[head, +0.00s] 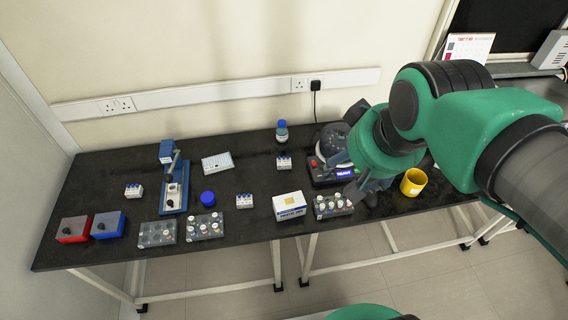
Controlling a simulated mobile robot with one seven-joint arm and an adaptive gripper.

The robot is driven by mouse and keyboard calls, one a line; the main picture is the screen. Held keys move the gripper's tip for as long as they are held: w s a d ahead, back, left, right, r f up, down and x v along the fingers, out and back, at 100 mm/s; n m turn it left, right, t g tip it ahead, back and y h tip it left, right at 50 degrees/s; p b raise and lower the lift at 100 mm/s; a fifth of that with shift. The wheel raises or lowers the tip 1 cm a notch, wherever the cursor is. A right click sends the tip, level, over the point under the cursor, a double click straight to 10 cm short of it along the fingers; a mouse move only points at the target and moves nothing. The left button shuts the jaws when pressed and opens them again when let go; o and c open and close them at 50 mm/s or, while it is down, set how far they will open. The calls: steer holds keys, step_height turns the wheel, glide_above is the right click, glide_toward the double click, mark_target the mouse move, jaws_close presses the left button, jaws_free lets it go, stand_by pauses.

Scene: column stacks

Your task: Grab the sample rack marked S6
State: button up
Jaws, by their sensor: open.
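Three clear racks holding several vials stand along the front of the black bench: a left one (157,233), a middle one (204,227) and a right one (333,206). Three small white-and-blue racks also stand on the bench: one at left (133,191), one near the middle (244,201) and one at the back (284,163). No label is legible, so I cannot tell which is S6. My gripper (362,190) is open, low over the bench just right of the right clear rack, partly hidden by my green arm.
A white box (289,206) is close left of the right clear rack. A yellow mug (413,182) is to my gripper's right. A dark device with a lit display (343,172) is behind it. Red (73,229) and blue (107,225) boxes, a blue-capped bottle (282,132) and a blue jar (208,198) also stand there.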

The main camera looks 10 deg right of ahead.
steer(key=w+a+f+g+p, duration=0.1)
steer(key=w+f, duration=0.2)
steer(key=w, duration=0.9)
steer(key=w+a+f+g, duration=0.2)
steer(key=w+f, duration=0.1)
steer(key=w, duration=1)
steer(key=w+a+f+g+p, duration=0.1)
steer(key=w+f, duration=0.7)
steer(key=f, duration=0.4)
steer(key=w+a+f+m+g, duration=0.1)
steer(key=w+a+f, duration=0.1)
steer(key=w+f, duration=0.7)
step_height(320, 180, down, 3)
steer(key=shift+a+f+p, duration=0.2)
steer(key=shift+a+p, duration=0.05)
steer(key=shift+p, duration=0.1)
steer(key=shift+f, duration=0.1)
steer(key=b, duration=0.1)
glide_above(284, 161)
steer(key=shift+w+f, duration=0.1)
steer(key=shift+f, duration=4.15)
